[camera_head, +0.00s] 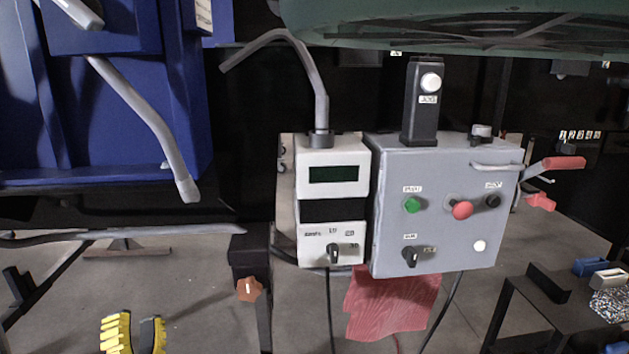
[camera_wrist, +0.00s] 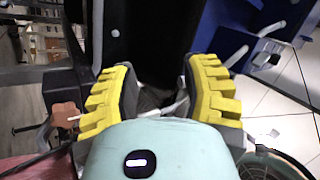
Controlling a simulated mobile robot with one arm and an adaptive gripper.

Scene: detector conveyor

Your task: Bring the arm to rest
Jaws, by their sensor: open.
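My gripper (camera_head: 134,335) shows at the bottom left of the head view, with yellow ridged finger pads. In the wrist view my gripper (camera_wrist: 160,95) has its two yellow-padded fingers spread apart, with nothing between them. It is open and empty. In the head view it is below and to the left of the control boxes and touches nothing that I can see. The rest of my arm is outside the head view.
A grey control box (camera_head: 445,235) with buttons and a white display unit (camera_head: 333,210) stand in the middle. A blue machine (camera_head: 100,120) is at the left. A red cloth (camera_head: 392,305) hangs below the box. A dark table (camera_head: 550,315) is at the right. Grey floor is open at lower left.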

